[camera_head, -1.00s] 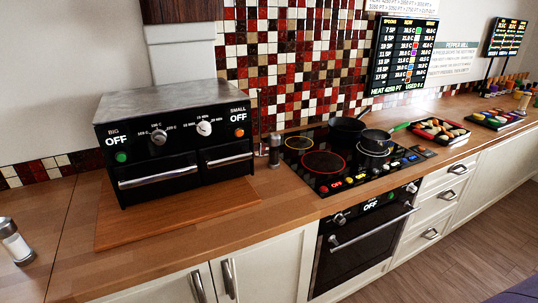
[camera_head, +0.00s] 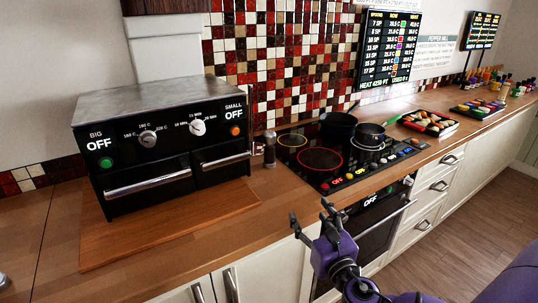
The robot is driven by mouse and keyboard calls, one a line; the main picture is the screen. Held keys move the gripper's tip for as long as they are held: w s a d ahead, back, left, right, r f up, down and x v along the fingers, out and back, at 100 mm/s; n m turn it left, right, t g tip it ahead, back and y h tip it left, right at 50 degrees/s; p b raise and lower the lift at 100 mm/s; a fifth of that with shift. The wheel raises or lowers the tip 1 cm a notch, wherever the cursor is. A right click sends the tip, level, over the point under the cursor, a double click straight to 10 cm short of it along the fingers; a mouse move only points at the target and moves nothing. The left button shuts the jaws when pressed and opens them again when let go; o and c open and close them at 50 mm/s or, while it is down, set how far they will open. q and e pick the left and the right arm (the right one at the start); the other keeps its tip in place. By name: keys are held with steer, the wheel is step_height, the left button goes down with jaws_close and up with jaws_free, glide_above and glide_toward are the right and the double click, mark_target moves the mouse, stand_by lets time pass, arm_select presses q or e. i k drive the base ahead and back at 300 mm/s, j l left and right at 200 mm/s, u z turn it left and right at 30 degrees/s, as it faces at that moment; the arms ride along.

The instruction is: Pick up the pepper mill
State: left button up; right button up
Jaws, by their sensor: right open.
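My right gripper (camera_head: 309,211) comes in from the bottom, in front of the counter's edge. Its two fingers are spread and nothing is between them. In the picture it is below and to the right of the mill, clearly apart from it. My left gripper is not in view.
The black countertop oven (camera_head: 165,143) stands left of the mill on a wooden board (camera_head: 150,245). The cooktop (camera_head: 308,170) with two dark pans (camera_head: 338,126) is to the right. Trays of food (camera_head: 428,122) lie farther right. Bare counter (camera_head: 262,206) lies in front of the mill.

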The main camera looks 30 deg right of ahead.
mark_target(269, 150)
steer(key=i+l, duration=0.15)
steer(key=i, duration=0.35)
steer(key=i+l, duration=0.1)
steer(key=i, duration=0.35)
